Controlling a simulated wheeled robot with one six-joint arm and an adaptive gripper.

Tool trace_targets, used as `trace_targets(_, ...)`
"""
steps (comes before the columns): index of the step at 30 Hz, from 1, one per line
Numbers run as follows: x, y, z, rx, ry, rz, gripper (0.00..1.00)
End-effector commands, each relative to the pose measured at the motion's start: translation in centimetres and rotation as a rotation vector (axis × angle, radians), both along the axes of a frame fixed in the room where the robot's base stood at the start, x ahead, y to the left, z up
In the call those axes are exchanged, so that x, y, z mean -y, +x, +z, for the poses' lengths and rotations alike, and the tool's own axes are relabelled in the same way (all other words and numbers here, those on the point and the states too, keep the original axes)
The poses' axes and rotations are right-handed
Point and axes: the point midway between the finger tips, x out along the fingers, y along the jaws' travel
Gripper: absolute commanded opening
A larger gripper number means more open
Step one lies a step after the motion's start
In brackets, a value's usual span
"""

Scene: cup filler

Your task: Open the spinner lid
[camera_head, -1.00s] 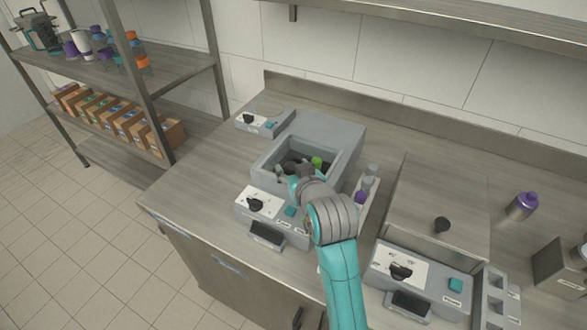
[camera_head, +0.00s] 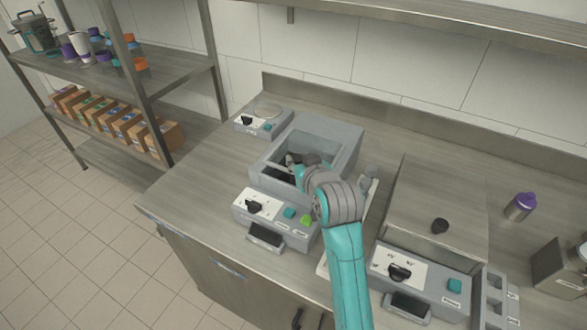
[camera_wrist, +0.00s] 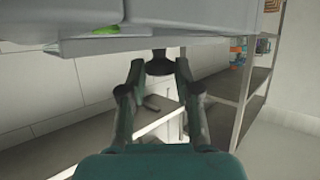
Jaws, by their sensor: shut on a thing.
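The grey box-shaped spinner (camera_head: 353,135) stands in the middle of the counter, with a wide recess in its top. Its front panel has a black dial (camera_head: 255,207), a teal button (camera_head: 289,212) and a green button (camera_head: 306,220). My gripper (camera_head: 292,160) reaches into the recess area; my arm hides part of it. In the wrist view my gripper is shut on a black knob (camera_wrist: 159,63) just under a grey surface (camera_wrist: 100,48). I take this knob to be the lid's handle; the lid's exact angle cannot be told.
A second machine with a flat steel top and black knob (camera_head: 440,226) stands to the right. A purple-capped bottle (camera_head: 521,206) stands far right. A shelf (camera_head: 130,75) with cups and boxes is at the left.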

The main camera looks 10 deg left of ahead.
Motion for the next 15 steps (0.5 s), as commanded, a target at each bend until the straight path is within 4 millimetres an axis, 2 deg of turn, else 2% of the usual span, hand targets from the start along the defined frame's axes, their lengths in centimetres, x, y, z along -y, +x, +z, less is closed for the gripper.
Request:
trace_targets(8, 0.14, 0.38, -0.03, 0.000, 0.000, 0.001, 0.00)
trace_targets(9, 0.13, 0.38, -0.03, 0.000, 0.000, 0.001, 0.37)
trace_targets(11, 0.13, 0.38, -0.04, 0.000, 0.000, 0.001, 0.52)
trace_targets(12, 0.14, 0.37, -0.03, 0.000, 0.000, 0.001, 0.56)
trace_targets(15, 0.14, 0.37, -0.03, 0.000, 0.000, 0.000, 0.56)
